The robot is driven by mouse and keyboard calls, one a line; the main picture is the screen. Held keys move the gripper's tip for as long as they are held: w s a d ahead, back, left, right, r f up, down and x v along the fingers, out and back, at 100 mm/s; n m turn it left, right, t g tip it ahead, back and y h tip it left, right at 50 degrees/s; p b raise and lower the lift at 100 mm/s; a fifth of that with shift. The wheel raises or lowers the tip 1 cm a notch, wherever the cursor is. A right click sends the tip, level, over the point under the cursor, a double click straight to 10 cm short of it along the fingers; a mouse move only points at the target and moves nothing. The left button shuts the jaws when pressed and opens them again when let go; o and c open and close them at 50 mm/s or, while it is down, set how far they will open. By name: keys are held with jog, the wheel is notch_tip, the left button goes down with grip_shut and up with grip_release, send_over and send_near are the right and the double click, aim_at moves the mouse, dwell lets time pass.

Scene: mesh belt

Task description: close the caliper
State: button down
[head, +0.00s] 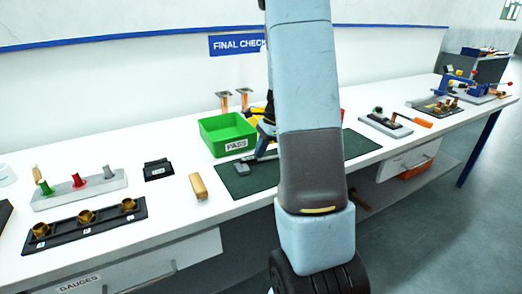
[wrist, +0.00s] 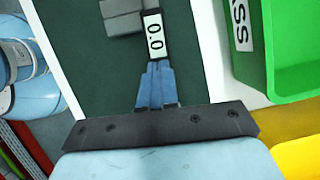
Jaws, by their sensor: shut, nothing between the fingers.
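The caliper shows in the wrist view as grey jaws (wrist: 122,16) beside a dark slider with a white display (wrist: 154,36) that reads 0.0. It lies on the dark green mat (wrist: 85,60). In the head view the caliper (head: 242,167) shows as a small grey piece on the mat (head: 240,186), and my arm hides the rest. My gripper (wrist: 157,64) is shut and empty, with its blue fingertips at the near end of the display. I cannot tell whether they touch it. In the head view the gripper (head: 258,156) is partly hidden behind my arm.
A green PASS bin (head: 228,133) stands just behind the mat, with a yellow bin (wrist: 295,140) beside it. A wooden block (head: 198,187), a small black block (head: 158,169) and a plug-gauge stand (head: 80,191) lie left. A toggle clamp (head: 386,124) stands right.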

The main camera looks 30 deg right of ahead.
jog(key=v, duration=1)
jog(key=s+a+r+n+t+h, duration=0.2)
jog(key=s+a+r+n, duration=0.4)
jog(key=s+a+n, duration=0.4)
jog(key=s+a+r+n+t+h, duration=0.2)
jog(key=s+a+r+n, duration=0.4)
jog(key=s, duration=0.8)
jog(key=shift+s+a+r+n+t, duration=0.25)
jog(key=shift+a+r+n+t, duration=0.2)
jog(key=shift+a+n, duration=1.6)
jog(key=c, duration=1.9)
grip_release()
jog(key=shift+a, duration=0.15)
